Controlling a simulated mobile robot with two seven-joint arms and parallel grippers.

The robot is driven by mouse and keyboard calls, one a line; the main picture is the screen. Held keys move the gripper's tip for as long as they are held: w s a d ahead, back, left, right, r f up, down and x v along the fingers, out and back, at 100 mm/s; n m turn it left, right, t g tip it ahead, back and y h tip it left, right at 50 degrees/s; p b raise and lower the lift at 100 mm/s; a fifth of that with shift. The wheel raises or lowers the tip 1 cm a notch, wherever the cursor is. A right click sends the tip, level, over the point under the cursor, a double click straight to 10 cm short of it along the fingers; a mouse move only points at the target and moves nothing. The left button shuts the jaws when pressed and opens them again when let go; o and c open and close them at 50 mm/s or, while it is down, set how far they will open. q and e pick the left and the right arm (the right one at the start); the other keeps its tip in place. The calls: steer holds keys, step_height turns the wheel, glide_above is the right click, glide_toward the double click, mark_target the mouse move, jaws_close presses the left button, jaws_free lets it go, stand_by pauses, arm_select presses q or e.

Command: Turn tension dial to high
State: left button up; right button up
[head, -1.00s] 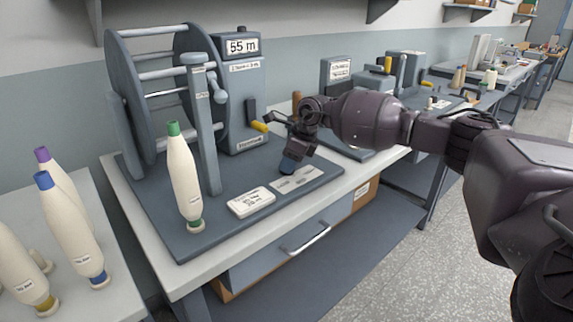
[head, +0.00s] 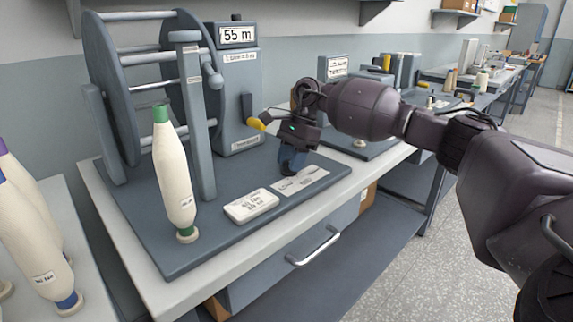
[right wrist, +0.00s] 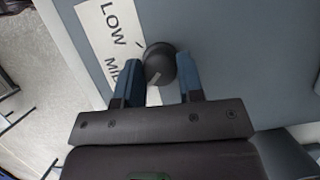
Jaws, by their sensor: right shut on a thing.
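The tension dial (right wrist: 160,60) is a small dark round knob on the grey base board. My right gripper (right wrist: 159,72) is shut on it, with one blue finger on each side. The white scale label (right wrist: 110,35) beside the dial reads LOW and MID in the right wrist view; the rest is hidden behind the gripper. I cannot clearly tell where the dial points. In the head view my right gripper (head: 291,172) points down at the board, just behind the label strip (head: 301,181), and hides most of the dial. My left gripper is not in view.
The winder's reel (head: 110,85) and counter box (head: 237,90) with a yellow-handled crank (head: 257,123) stand behind. A green-topped cone (head: 173,175) and a white card (head: 251,206) are on the board (head: 215,235). More cones (head: 40,235) stand at left.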

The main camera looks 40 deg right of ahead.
arm_select(q)
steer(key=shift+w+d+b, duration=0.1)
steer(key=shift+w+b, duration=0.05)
steer(key=shift+b, duration=0.25)
arm_select(e)
steer(key=shift+f+n+g, duration=0.15)
steer(key=shift+n+g, duration=0.15)
steer(key=shift+n, duration=0.4)
steer(key=o, duration=0.9)
steer(key=shift+r, duration=0.2)
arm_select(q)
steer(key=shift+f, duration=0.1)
arm_select(e)
steer(key=v, duration=1)
steer(key=shift+w+d+r, duration=0.1)
steer(key=shift+w+r, duration=0.05)
steer(key=shift+r, duration=0.15)
